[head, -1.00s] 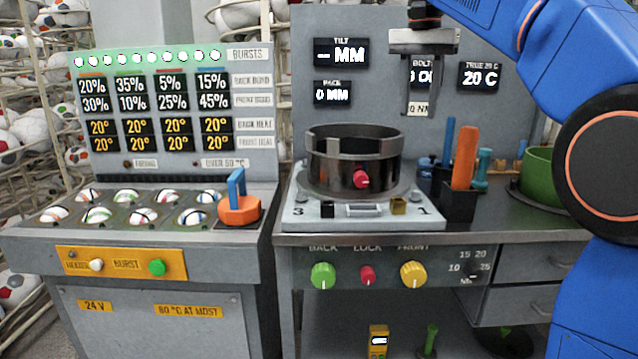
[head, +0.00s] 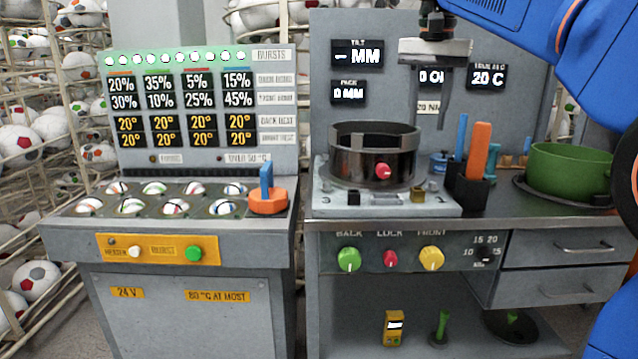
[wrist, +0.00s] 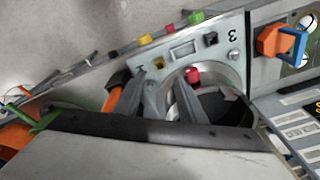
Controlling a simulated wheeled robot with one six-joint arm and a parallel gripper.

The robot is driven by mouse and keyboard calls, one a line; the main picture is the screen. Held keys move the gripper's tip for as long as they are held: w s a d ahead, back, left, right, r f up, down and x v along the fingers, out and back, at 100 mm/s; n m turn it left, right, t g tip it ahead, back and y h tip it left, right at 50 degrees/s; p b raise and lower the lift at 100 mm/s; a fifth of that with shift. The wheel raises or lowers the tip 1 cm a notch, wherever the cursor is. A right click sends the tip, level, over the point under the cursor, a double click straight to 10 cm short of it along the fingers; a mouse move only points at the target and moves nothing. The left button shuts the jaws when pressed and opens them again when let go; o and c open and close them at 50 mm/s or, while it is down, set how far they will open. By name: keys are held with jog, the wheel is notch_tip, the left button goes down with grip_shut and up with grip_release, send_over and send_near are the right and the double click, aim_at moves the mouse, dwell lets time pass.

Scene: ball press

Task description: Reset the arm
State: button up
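My gripper (head: 428,122) hangs from the raised arm, fingers pointing down, in front of the grey display panel. It is above and slightly right of the dark round press ring (head: 345,160). The fingers stand apart with nothing seen between them. In the wrist view my gripper (wrist: 160,88) shows its fingers over the press area, with the ring (wrist: 215,105) partly hidden behind them. The blue arm reaches in from the upper right.
An orange-handled tool (head: 478,150) stands in a dark holder right of the press. A green pot (head: 570,172) is farther right. A bench with an orange-and-blue handle (head: 268,200) and several small balls is at left. Ball racks (head: 35,150) stand behind.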

jog(key=s+d+f+n+t, duration=0.1)
jog(key=s+d+f+n, duration=0.1)
jog(key=s+f, duration=0.7)
jog(key=s+d+f+n+t, duration=0.1)
jog(key=s+d+f+n, duration=0.1)
jog(key=s+f, duration=0.8)
jog(key=s+d+f+n+t, duration=0.1)
jog(key=s+d+f+n, duration=0.1)
jog(key=s+f, duration=0.8)
notch_tip(320, 180, down, 10)
jog(key=shift+d+r, duration=0.15)
jog(key=shift+d, duration=0.05)
